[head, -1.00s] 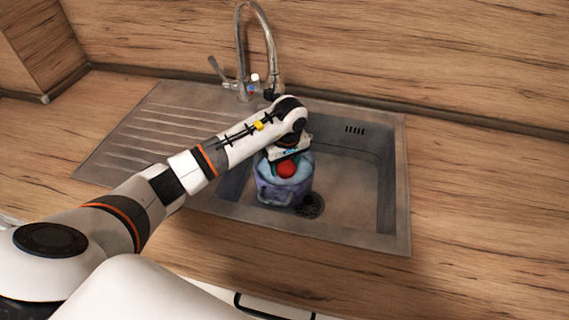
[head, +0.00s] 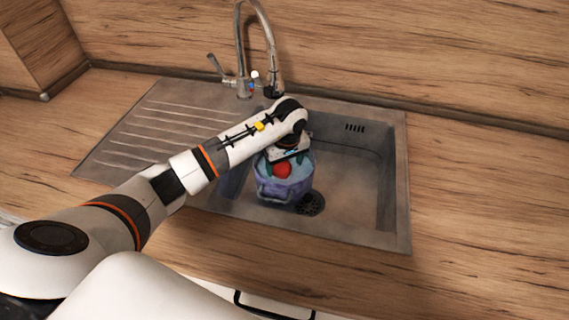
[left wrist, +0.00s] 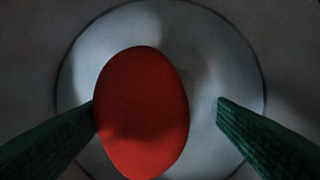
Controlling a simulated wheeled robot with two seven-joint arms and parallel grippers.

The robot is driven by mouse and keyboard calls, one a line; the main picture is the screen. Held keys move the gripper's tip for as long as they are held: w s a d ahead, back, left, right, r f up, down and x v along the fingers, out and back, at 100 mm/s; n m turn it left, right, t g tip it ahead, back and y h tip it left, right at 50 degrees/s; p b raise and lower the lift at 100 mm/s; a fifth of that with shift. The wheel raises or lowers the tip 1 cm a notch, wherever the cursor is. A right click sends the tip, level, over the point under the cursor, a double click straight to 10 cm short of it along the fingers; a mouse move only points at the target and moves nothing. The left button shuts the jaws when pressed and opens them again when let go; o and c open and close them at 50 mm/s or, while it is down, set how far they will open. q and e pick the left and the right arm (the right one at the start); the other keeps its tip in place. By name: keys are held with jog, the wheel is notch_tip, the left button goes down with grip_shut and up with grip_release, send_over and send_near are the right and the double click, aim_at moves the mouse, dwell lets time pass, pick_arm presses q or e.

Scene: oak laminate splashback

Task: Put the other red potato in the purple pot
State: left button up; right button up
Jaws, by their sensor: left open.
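The purple pot (head: 284,189) stands in the sink basin, left of the drain. One red potato (head: 283,171) shows at the pot's mouth, and it fills the middle of the left wrist view (left wrist: 142,115) against the pot's pale round inside. My left gripper (head: 283,164) points down over the pot and is open, with its green fingers on either side of the potato. In the left wrist view the potato is close to the left finger, with a clear gap to the right finger. I cannot tell what the potato rests on. No second potato shows. My right gripper is not in view.
The steel sink (head: 350,210) has free room right of the pot, with the drain (head: 311,204) beside it. The tap (head: 240,50) rises behind the basin. The ribbed drainer (head: 150,130) and the wooden counter (head: 480,200) are clear.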

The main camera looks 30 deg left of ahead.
aim_at(286, 165)
pick_arm(q)
jog(key=r, duration=0.5)
jog(key=r+b, duration=0.1)
jog(key=r, duration=0.2)
jog(key=shift+s+d, duration=0.25)
jog(key=shift+d, duration=0.1)
jog(key=shift+f, duration=0.1)
